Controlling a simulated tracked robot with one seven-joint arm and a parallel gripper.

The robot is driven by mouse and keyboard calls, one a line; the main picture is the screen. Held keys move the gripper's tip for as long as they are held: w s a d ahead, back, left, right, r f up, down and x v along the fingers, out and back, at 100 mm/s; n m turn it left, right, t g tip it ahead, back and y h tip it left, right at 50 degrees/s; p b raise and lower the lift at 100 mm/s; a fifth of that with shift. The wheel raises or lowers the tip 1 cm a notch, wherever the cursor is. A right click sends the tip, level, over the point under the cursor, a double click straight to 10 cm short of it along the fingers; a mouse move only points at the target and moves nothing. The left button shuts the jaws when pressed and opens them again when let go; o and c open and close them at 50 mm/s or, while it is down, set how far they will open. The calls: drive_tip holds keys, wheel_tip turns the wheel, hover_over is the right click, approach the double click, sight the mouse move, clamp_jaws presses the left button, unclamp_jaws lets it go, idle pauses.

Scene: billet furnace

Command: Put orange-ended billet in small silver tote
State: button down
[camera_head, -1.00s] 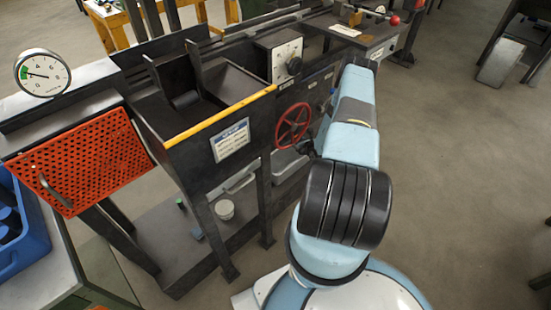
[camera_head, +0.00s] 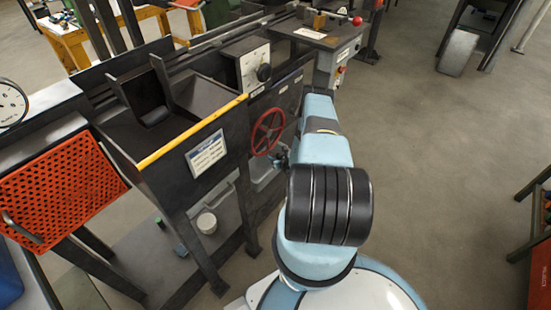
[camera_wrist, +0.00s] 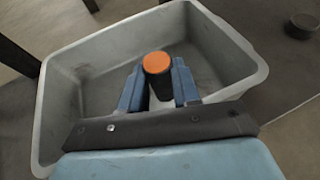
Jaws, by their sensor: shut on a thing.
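The orange-ended billet (camera_wrist: 157,64) is dark and short, with its orange end face toward the camera in the wrist view. My gripper (camera_wrist: 158,85) is shut on it, one blue finger on each side. The small silver tote (camera_wrist: 85,71) is grey and open-topped, and it lies behind and below the gripper in the wrist view. The billet shows inside the tote's outline; whether it touches the floor of the tote cannot be told. In the head view my arm hides the gripper and billet.
A dark furnace bench with a yellow edge (camera_head: 190,132) and a red handwheel (camera_head: 267,130) stands left of my arm. Table legs flank the tote. A small dark round cup (camera_wrist: 302,24) stands right of it. An orange perforated panel (camera_head: 60,197) is at far left.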

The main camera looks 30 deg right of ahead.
drive_tip(key=shift+f, duration=0.7)
drive_tip(key=c, duration=0.8)
unclamp_jaws()
drive_tip(key=shift+r, duration=0.15)
drive_tip(key=r+v, duration=0.1)
drive_tip(key=v, duration=1.1)
